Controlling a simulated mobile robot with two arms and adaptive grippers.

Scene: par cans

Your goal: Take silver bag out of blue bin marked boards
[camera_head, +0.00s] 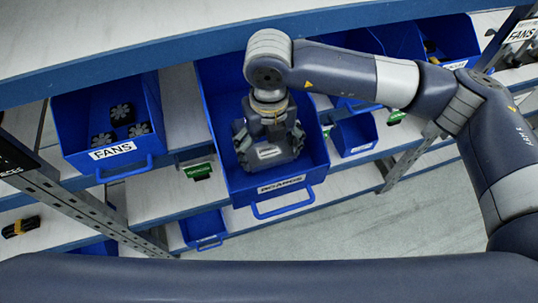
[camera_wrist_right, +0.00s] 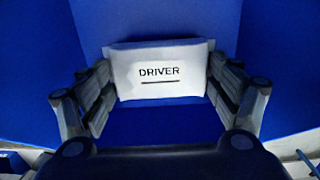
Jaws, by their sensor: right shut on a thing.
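The blue bin marked BOARDS (camera_head: 314,166) stands pulled out at a shelf's front edge in the middle of the head view. My right gripper (camera_head: 268,148) reaches down into it from above. In the right wrist view, the silver bag (camera_wrist_right: 160,93) with a DRIVER label sits between the fingers of my right gripper (camera_wrist_right: 162,85), which are shut on its two sides. The bag's surface looks pale, with blue bin walls around it. In the head view the bag is mostly hidden by the gripper. My left gripper is not in view.
A blue bin marked FANS (camera_head: 75,148) with several black fans stands to the left. A small blue bin (camera_head: 355,134) is close on the right. Metal posts (camera_head: 85,215) and the upper shelf edge (camera_head: 150,62) border the space. Bare floor (camera_head: 330,218) shows below.

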